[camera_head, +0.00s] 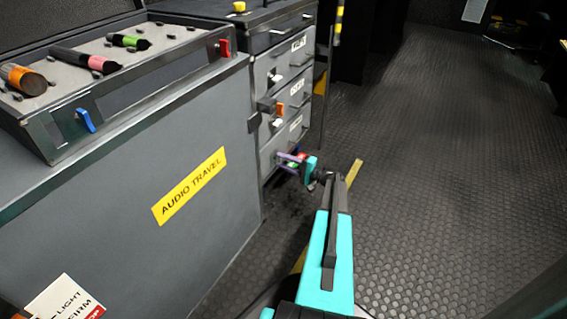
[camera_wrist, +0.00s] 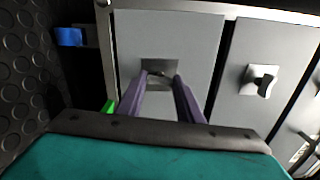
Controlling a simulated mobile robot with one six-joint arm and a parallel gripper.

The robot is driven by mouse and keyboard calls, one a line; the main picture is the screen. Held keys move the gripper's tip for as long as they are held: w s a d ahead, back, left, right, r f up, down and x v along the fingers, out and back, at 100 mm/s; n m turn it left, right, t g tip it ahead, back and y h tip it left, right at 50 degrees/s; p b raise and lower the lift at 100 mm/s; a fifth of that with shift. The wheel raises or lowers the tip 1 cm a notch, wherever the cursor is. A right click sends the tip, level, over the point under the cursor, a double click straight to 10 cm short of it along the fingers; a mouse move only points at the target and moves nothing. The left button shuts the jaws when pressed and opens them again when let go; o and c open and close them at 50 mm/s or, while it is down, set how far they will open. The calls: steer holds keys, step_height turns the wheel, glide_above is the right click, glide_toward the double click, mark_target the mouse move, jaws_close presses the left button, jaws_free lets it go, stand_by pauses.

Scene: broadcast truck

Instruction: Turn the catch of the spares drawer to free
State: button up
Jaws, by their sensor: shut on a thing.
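A grey drawer stack (camera_head: 285,95) stands at the end of the bench in the head view. Its drawers carry small white labels too small to read surely, so I cannot tell which is marked spares. My gripper (camera_head: 289,157) is at the front of the lowest drawer. In the wrist view, the purple fingers of my gripper (camera_wrist: 163,78) are shut on a small catch on a square metal plate (camera_wrist: 160,67).
A foam-lined tray (camera_head: 110,75) with several microphones sits on the bench, with a blue latch (camera_head: 86,120) and a red latch (camera_head: 224,47). An orange block (camera_head: 266,105) juts from the drawer stack. The ribbed floor (camera_head: 430,170) at right is clear.

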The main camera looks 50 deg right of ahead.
steer(key=o, duration=1.1)
steer(key=shift+s, duration=0.1)
steer(key=shift+p+v, duration=2.5)
steer(key=shift+v, duration=4.35)
